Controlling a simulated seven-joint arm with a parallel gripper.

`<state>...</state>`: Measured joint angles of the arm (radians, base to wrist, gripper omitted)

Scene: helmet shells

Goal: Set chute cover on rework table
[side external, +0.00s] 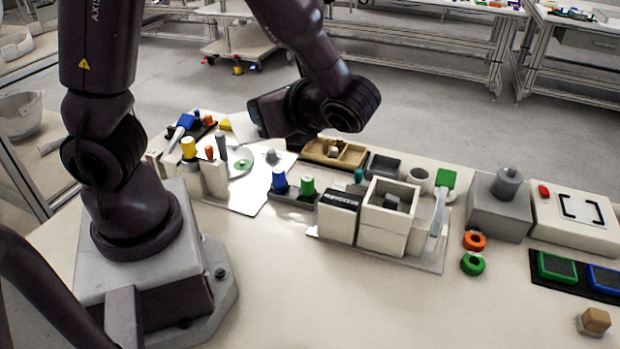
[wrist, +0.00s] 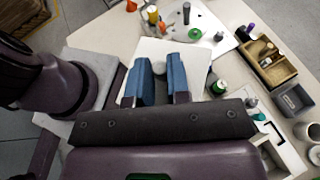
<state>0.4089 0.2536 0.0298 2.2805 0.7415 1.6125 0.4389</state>
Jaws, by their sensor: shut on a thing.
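A pale flat panel, which looks like the chute cover (wrist: 160,52), is at my gripper (wrist: 162,72) in the wrist view. The blue fingers stand apart and are shut on it, and the panel spreads beyond the fingertips. In the side view my gripper (side external: 254,118) is above the back left of the bench, and a pale edge of the cover (side external: 242,127) shows beside it. The exact grip contact is hidden. The pale worktable (side external: 290,290) lies below. I cannot tell which surface is the rework table.
Upright bottles with yellow and orange tops (side external: 190,150) stand left of my gripper. Blue and green capped bottles (side external: 293,183), a wooden tray (side external: 333,152) and an open white box (side external: 388,215) stand to the right. The bench front is clear. Other tables (side external: 440,45) stand behind.

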